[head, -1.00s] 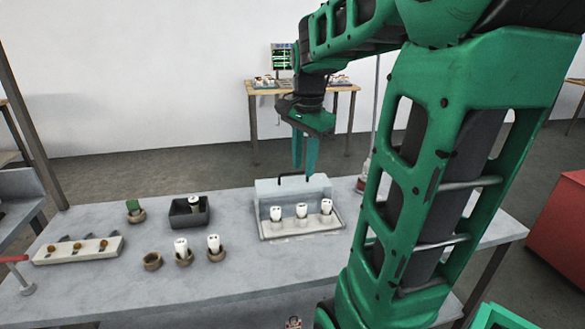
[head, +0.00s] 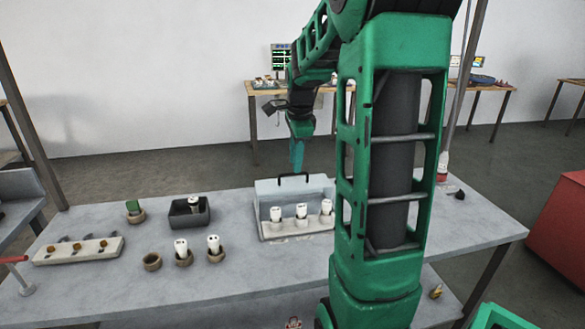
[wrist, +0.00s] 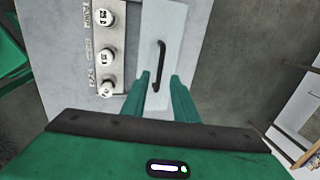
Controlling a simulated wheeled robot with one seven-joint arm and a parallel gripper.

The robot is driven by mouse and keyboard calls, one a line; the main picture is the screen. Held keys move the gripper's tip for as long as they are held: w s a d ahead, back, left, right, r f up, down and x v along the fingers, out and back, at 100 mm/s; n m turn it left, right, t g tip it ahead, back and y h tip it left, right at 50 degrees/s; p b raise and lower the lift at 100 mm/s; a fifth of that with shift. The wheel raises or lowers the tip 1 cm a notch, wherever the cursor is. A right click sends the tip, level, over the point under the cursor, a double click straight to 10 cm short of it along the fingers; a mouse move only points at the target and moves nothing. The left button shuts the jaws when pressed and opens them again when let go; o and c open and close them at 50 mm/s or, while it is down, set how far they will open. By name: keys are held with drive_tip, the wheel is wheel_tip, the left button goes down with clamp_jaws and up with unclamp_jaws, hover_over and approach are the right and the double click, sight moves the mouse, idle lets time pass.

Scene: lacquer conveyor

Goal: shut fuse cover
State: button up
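The fuse box base (head: 298,232) is a pale tray on the bench with three white fuses (head: 301,211) in a row. Its fuse cover (head: 266,188) is a pale panel raised behind the fuses, with a black handle (head: 293,176) at its top edge. In the wrist view the cover (wrist: 175,22) lies ahead, with the handle (wrist: 158,65) between the lines of my fingers. My gripper (wrist: 158,80) is open and empty. In the head view my gripper (head: 297,165) hangs above and behind the cover. Contact with the handle cannot be made out.
A dark box (head: 189,218), a ring with a green piece (head: 134,208), two ring-held white fuses (head: 184,250), an empty ring (head: 152,262) and a pale rack (head: 78,250) stand to the left.

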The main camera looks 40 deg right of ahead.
sight(293, 187)
drive_tip(key=shift+w+d+f, duration=0.1)
drive_tip(key=shift+w+f, duration=0.05)
drive_tip(key=shift+f, duration=0.6)
drive_tip(key=shift+w+d+f, duration=0.1)
drive_tip(key=shift+f, duration=0.6)
clamp_jaws()
drive_tip(key=shift+r, duration=0.1)
